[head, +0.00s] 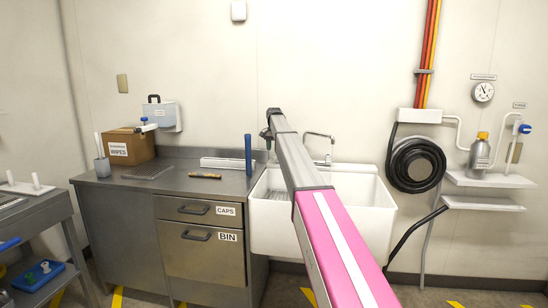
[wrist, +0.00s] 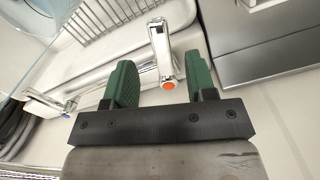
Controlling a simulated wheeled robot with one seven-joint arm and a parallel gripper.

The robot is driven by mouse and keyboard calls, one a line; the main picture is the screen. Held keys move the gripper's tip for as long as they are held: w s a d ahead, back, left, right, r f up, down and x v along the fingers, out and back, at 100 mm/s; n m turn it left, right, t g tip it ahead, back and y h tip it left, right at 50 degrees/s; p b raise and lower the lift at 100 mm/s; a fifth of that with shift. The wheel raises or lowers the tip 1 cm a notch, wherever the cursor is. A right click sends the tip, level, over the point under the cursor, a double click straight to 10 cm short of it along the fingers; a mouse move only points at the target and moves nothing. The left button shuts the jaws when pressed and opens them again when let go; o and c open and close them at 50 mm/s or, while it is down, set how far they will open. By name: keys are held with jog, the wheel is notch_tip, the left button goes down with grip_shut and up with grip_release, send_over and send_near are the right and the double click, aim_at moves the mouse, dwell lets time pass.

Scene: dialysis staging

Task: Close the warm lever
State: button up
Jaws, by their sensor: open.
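The warm lever (wrist: 158,48) is a chrome lever with an orange end cap, seen in the wrist view. It lies between the two green fingers of my gripper (wrist: 160,66). My gripper is open; I cannot tell whether either finger touches the lever. Another chrome tap part (wrist: 46,104) with a small blue mark shows at the left of the wrist view. In the head view the chrome tap (head: 321,137) stands at the back of the white sink (head: 365,222). My gripper (head: 266,134) is at the far end of my arm, partly hidden, and the warm lever cannot be made out there.
The steel counter (head: 125,182) left of the sink bears a cardboard wipes box (head: 131,146), a blue upright cylinder (head: 248,155) and a brown-handled tool (head: 205,176). A coiled black hose (head: 416,165) hangs right of the sink. A bottle (head: 479,153) stands on a wall shelf.

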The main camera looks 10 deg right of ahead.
aim_at(274, 157)
notch_tip(274, 157, down, 5)
jog(key=shift+r, duration=0.1)
grip_shut()
jog(key=shift+s+d+n, duration=0.25)
jog(key=shift+d+n, duration=0.2)
jog(key=shift+n, duration=0.3)
jog(key=shift+s+d+n, duration=0.2)
jog(key=shift+d+n, duration=0.2)
jog(key=shift+n, duration=0.35)
grip_release()
notch_tip(274, 157, up, 11)
